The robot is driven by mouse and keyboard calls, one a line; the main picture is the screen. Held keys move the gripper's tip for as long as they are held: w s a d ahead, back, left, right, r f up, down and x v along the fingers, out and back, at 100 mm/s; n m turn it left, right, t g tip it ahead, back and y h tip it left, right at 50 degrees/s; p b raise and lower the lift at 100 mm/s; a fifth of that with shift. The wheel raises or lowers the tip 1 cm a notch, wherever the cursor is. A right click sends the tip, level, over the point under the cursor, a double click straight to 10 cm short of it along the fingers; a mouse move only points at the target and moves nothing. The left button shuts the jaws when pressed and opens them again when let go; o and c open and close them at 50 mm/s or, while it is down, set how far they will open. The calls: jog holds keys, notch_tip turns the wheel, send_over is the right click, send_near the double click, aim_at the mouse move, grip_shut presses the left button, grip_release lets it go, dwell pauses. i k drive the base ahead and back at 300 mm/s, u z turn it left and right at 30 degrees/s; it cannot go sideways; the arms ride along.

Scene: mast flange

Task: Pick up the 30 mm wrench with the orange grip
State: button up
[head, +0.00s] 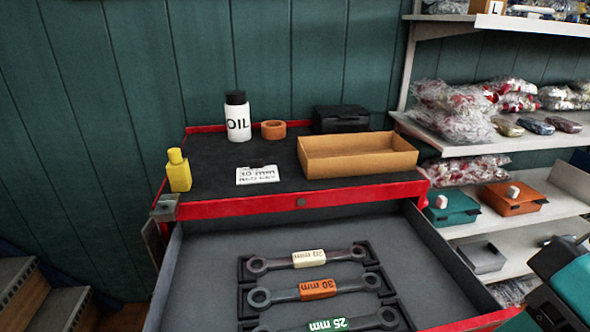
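The 30 mm wrench (318,288) lies in the open drawer in the head view, with an orange grip marked "30 mm" and a dark ring at each end. It is the middle one of the wrenches in view and rests in a dark holder (375,268). The 20 mm wrench (308,259) with a cream grip lies behind it. The 25 mm wrench (328,324) with a green grip lies in front, partly cut off by the frame's bottom edge. My gripper's fingers are not in view.
The drawer (410,245) has bare floor around the holder. On the red cabinet's top stand a yellow bottle (178,171), an oil bottle (237,118), an orange ring (273,130), a note (258,175), a cardboard tray (358,165) and a black case (341,118). Shelves (480,143) stand at right.

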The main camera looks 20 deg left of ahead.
aim_at(315, 290)
jog(key=k, duration=0.75)
jog(key=u, duration=0.85)
jog(key=i, duration=0.5)
jog(key=z, duration=0.05)
